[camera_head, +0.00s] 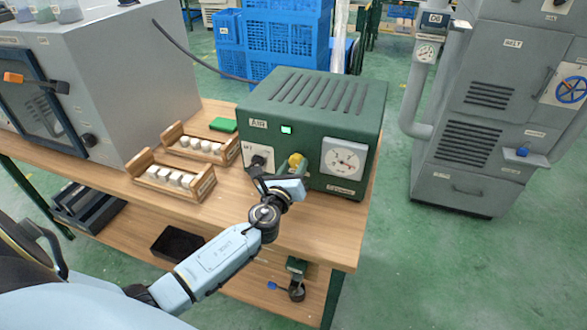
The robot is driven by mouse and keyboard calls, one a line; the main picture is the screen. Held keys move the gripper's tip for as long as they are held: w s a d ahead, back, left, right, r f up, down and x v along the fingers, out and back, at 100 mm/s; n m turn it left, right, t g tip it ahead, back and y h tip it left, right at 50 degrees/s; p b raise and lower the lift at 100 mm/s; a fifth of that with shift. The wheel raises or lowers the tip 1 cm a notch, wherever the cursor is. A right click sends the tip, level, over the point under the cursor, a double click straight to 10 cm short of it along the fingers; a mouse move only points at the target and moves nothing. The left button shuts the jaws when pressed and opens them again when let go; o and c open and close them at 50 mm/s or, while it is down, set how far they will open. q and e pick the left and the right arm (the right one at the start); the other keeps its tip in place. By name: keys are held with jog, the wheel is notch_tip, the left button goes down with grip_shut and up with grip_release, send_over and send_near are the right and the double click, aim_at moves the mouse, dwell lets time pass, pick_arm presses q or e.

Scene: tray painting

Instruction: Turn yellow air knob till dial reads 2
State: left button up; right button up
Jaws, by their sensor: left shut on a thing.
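The green air unit (330,97) stands on the right part of the wooden bench, with a small lit green light on its front. Its yellow knob (297,160) shows just above my left gripper, partly hidden by it. The round white dial (345,160) is right of the knob; its needle reading is too small to tell. A black knob (258,160) sits on a white plate left of the yellow one. My left gripper (290,175) is at the front of the unit, shut on the yellow knob as far as I can see. My right gripper is not in view.
Two wooden racks (145,173) with white pieces and a green block (223,125) lie left of the unit. A grey cabinet (110,70) fills the bench's left. Blue crates (285,45) stand behind. A grey machine (490,120) stands right, across open floor.

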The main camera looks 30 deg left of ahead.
pick_arm(q)
jog(key=n+b, duration=0.2)
jog(key=n, duration=0.2)
jog(key=shift+f, duration=0.1)
jog(key=n+b, duration=0.1)
jog(key=n, duration=0.3)
jog(key=shift+n, duration=0.8)
jog(key=shift+n+b, duration=0.35)
jog(key=shift+n, duration=1.35)
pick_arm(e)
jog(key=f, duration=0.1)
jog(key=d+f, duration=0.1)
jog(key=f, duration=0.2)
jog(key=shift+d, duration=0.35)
pick_arm(q)
jog(key=shift+n, duration=0.3)
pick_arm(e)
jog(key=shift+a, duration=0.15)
pick_arm(q)
jog(key=o, duration=1)
